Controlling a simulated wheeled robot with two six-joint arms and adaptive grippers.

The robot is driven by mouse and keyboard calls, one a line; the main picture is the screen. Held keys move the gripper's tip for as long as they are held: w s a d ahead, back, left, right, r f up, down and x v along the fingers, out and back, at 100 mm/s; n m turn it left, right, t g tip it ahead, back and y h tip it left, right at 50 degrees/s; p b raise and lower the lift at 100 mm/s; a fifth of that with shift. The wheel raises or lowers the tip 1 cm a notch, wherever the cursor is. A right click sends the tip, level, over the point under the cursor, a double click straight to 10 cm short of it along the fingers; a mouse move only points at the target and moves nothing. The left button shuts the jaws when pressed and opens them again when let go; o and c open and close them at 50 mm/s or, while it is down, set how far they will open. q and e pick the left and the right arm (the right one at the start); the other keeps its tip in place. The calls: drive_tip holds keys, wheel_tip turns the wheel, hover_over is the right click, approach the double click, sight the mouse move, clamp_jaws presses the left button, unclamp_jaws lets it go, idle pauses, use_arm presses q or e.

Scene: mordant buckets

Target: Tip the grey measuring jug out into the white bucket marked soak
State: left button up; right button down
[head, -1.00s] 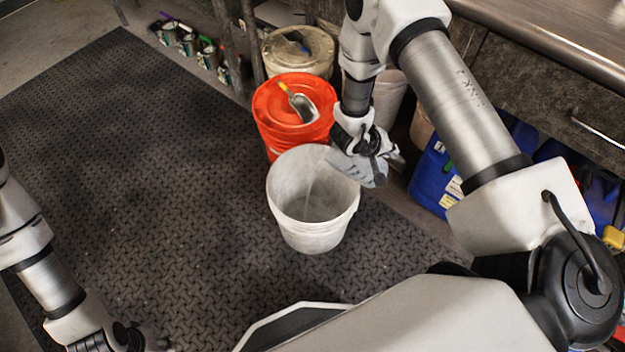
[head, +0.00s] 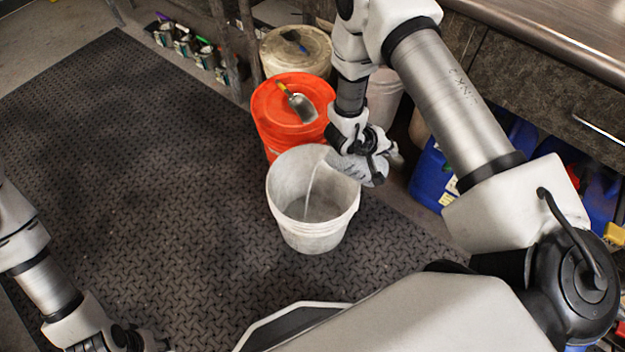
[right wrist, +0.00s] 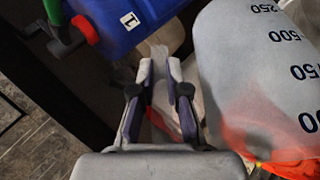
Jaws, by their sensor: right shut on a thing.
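The white bucket (head: 312,232) stands upright on the dark mat in the middle of the head view; no soak marking is readable on the side I see. The grey measuring jug (head: 348,163) is tipped over the bucket's right rim, its mouth towards the left. A pale stream falls from its lip into the bucket, where some greyish liquid shows. My right gripper (head: 374,158) is shut on the jug, at its right side. In the right wrist view the jug (right wrist: 245,70) shows dark number marks beside my gripper's fingers (right wrist: 160,70). My left gripper (head: 140,341) is partly cut off at the lower left.
A cream lidded bucket (head: 290,62) is farther back. Blue containers (head: 430,180) stand under the counter at the right. The mat (head: 150,170) at the left is clear.

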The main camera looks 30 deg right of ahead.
use_arm(q)
drive_tip(key=shift+w+a+f+b, duration=0.3)
drive_tip(key=shift+w+f+b, duration=0.05)
drive_tip(key=shift+f+b, duration=0.25)
drive_tip(key=shift+w+a+f+b, duration=0.3)
drive_tip(key=shift+f+b, duration=0.3)
use_arm(e)
drive_tip(key=shift+w+a+f+g+h, duration=0.3)
drive_tip(key=shift+a+h, duration=0.2)
drive_tip(key=shift+h, duration=0.2)
idle(2.0)
